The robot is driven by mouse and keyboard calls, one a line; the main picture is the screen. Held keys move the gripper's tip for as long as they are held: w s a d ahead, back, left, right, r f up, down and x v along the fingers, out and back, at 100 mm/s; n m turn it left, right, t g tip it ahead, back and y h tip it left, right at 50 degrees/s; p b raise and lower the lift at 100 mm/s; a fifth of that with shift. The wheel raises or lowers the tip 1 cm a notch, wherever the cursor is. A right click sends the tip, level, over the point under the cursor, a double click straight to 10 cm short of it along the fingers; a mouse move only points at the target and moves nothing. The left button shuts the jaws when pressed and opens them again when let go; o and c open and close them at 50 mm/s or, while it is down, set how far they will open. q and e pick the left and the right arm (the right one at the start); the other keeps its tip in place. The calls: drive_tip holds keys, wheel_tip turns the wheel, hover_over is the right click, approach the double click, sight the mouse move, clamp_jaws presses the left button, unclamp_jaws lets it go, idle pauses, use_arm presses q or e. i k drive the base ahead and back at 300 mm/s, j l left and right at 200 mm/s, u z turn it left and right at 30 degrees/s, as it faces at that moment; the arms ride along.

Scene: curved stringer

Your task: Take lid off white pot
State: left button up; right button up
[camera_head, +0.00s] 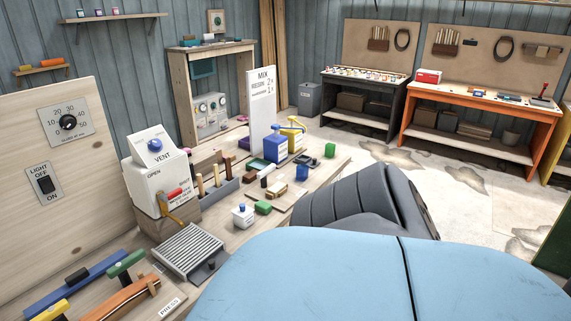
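A small white pot (243,218) stands upright on the wooden workbench, left of centre in the head view. A blue knob (241,207) shows on its top, and the lid appears to be on the pot. The seam between lid and pot is too small to make out. Neither my left nor my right gripper is in view. Nothing is touching the pot from above.
A green block (263,208) lies close behind the pot. A grey ribbed tray (188,249) is at its front left, and a grey rack of wooden-handled tools (215,188) behind left. A white vent box (159,175) stands farther left. A light-blue surface (380,280) fills the lower right.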

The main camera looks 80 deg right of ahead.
sight(243, 208)
drive_tip(key=z, duration=2.2)
